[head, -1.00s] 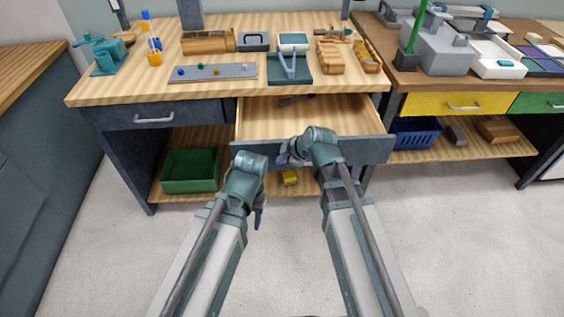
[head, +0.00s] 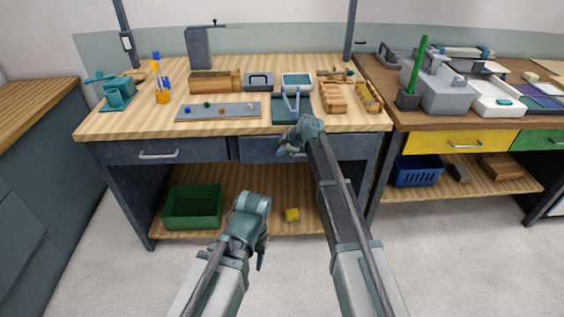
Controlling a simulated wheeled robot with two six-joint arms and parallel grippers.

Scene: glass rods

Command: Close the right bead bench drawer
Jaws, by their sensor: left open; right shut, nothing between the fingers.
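The right bead bench drawer (head: 353,147) is in the right half of the bench front in the head view. Its front looks level with the bench front and the drawer's inside no longer shows. My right gripper (head: 284,150) is shut and empty in front of the left part of this drawer front; whether it touches it is hard to tell. My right wrist and arm hide the middle of the drawer and its handle. My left gripper (head: 262,258) is open and empty, low in front of the bench, away from the drawer. The bead bench (head: 141,124) has a pale wooden top.
The left drawer (head: 198,152) is shut. Beads on a grey tray (head: 246,111) and tools stand on top. A second bench with a yellow drawer (head: 430,141) stands at right.

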